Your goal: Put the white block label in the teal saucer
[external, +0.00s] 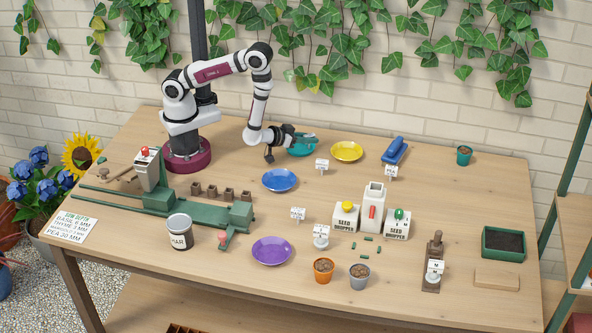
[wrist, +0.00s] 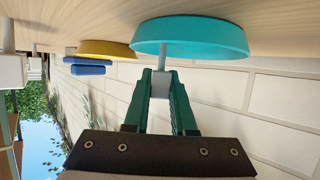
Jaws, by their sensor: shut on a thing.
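The teal saucer (external: 300,151) sits on the table near the back, just beyond my wrist; in the wrist view (wrist: 190,36) it fills the top middle, with that view turned upside down. My gripper (external: 308,138) is at the saucer, level with its rim or just above it. In the wrist view its green fingers (wrist: 161,85) are shut on a small pale block label (wrist: 161,85). A thin pale stem (wrist: 164,55) runs from the block toward the saucer and overlaps its edge. I cannot tell whether it touches the saucer. The external view hides the held label.
A yellow saucer (external: 346,151) and a blue tool (external: 394,150) lie to the right. A small white label (external: 322,164) stands just in front of the teal saucer. A blue saucer (external: 280,180) is nearer the front. Seed hoppers (external: 346,217) stand mid-table.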

